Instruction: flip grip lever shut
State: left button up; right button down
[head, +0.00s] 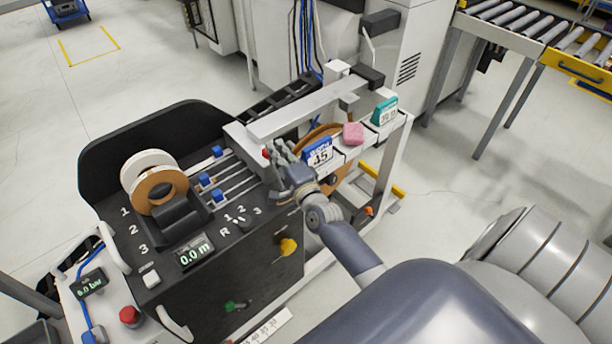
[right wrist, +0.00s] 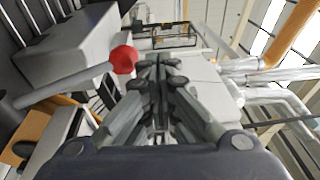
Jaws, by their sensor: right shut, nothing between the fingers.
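The grip lever shows in the right wrist view as a grey rod with a red ball knob (right wrist: 124,59) at its end. In the head view a small part of the red knob (head: 266,153) shows just left of my right gripper (head: 281,153). My right gripper is shut and empty, its fingertips together (right wrist: 160,72) just right of the knob in the right wrist view. I cannot tell whether they touch it. The lever's pivot is hidden in the head view. My left gripper is not in view.
A black machine panel (head: 262,252) carries a tape roll (head: 160,190), blue clamps (head: 217,195) and a 0.0 m display (head: 194,252). A blue 45 block (head: 318,153), a pink block (head: 353,134) and a teal block (head: 385,111) stand close right of my gripper. A long grey beam (head: 305,108) lies behind.

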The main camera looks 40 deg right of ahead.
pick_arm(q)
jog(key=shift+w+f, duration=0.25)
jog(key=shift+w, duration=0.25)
pick_arm(e)
jog(key=shift+w+a+f, duration=0.1)
jog(key=shift+w+f, duration=0.1)
jog(key=shift+w, duration=0.65)
